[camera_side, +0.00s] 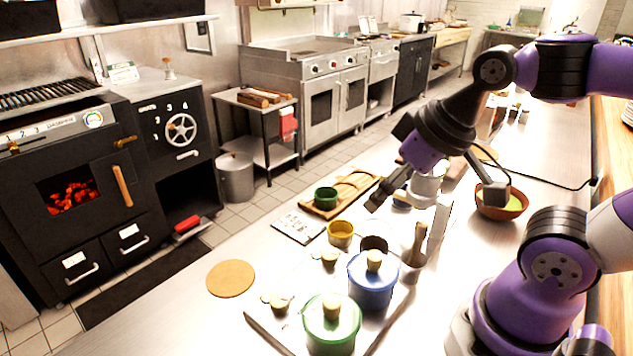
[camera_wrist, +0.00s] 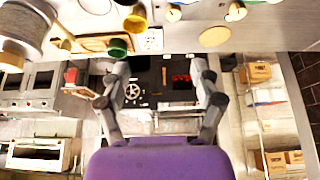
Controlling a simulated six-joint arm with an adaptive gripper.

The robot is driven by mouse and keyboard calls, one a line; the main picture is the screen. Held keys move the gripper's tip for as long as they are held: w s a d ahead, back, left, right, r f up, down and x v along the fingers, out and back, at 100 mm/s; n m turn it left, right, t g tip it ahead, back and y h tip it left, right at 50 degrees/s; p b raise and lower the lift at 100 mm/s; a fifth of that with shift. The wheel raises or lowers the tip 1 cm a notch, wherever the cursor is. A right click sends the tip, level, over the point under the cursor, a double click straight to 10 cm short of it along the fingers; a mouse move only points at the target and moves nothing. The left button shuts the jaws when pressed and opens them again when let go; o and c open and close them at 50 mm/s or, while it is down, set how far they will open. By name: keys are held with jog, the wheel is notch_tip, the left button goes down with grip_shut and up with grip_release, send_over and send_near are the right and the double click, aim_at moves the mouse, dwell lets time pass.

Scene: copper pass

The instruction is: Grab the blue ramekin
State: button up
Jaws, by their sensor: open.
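In the wrist view my gripper (camera_wrist: 160,68) is also open, and I cannot make out a blue ramekin there. A green ramekin (camera_side: 326,198) stands on a wooden board, and a yellow ramekin (camera_side: 340,234) stands nearer; both also show in the wrist view.
A blue lidded pot (camera_side: 371,291) and a green lidded pot (camera_side: 331,332) stand at the front. A utensil holder (camera_side: 412,262) with a wooden tool rises behind them. A brown bowl (camera_side: 502,207) is right of my gripper. A round wooden disc (camera_side: 230,278) lies at left, with clear counter around it.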

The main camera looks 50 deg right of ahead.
jog(key=w+d+f+g, duration=0.1)
jog(key=w+d+g, duration=0.5)
jog(key=d, duration=1)
jog(key=d+f, duration=0.2)
jog(key=f, duration=0.1)
jog(key=w+d+f, duration=0.1)
jog(key=d+f, duration=0.5)
jog(key=shift+w+d+f, duration=0.2)
jog(key=shift+w+f, duration=0.1)
jog(key=shift+f, duration=0.1)
jog(key=f, duration=0.5)
jog(key=shift+s+f, duration=0.2)
jog(key=shift+f, duration=0.1)
jog(key=c, duration=0.9)
